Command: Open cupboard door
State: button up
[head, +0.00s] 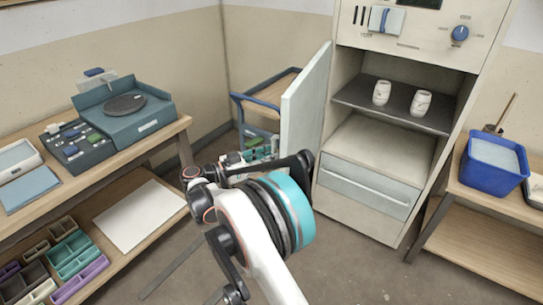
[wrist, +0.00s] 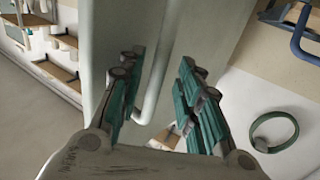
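The cupboard (head: 405,60) stands at the back right in the head view. Its pale door (head: 305,105) is swung wide open on the left side, and the inside shows. In the wrist view the door's face (wrist: 195,30) fills the upper middle, with a pale bar handle (wrist: 155,95) running down it. My gripper (wrist: 160,62) is open, with one teal-padded finger on each side of the handle. Gaps show between the pads and the bar. In the head view my gripper (head: 248,160) is in front of the door's lower part, and my wrist partly hides it.
Two white cups (head: 381,93) (head: 420,103) stand on the cupboard's dark shelf (head: 350,92), above a closed drawer (head: 365,185). A trolley (head: 262,95) stands behind the door. A workbench (head: 150,140) is at left. A blue bucket (head: 492,170) sits on the right bench. Floor shows between.

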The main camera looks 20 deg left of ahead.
jog(key=v, duration=1)
jog(key=shift+s+a, duration=0.25)
